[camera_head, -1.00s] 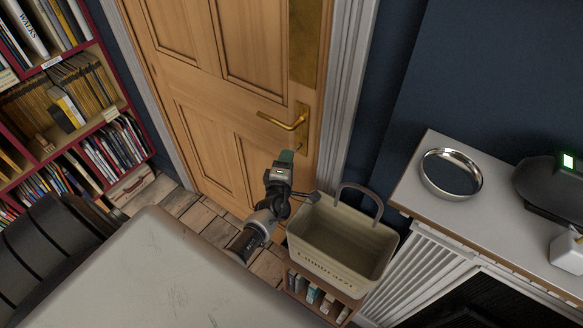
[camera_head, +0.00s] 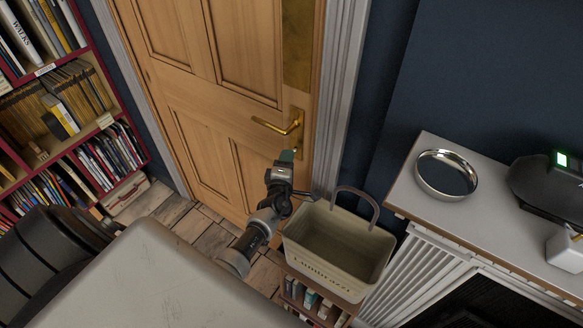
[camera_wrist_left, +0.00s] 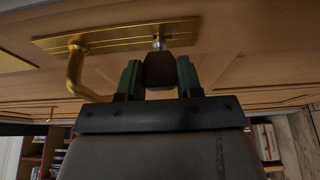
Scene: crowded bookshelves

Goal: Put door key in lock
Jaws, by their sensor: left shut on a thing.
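The key shows in the left wrist view as a dark, blocky head (camera_wrist_left: 160,70) with a short silver shaft. The shaft meets the lower part of the brass lock plate (camera_wrist_left: 115,37); how deep it sits I cannot tell. My left gripper (camera_wrist_left: 160,80) is shut on the key head, with a green fingertip on each side. In the head view the left gripper (camera_head: 286,156) is at the door just below the brass lever handle (camera_head: 280,127), and the key is hidden. The keyhole is hidden too. My right gripper is not in view.
The wooden door (camera_head: 200,100) is closed. A beige basket (camera_head: 340,250) stands on a small bookcase close to the right of my left arm. A white mantel with a round silver dish (camera_head: 446,175) is at right. A crowded bookshelf (camera_head: 70,120) is at left.

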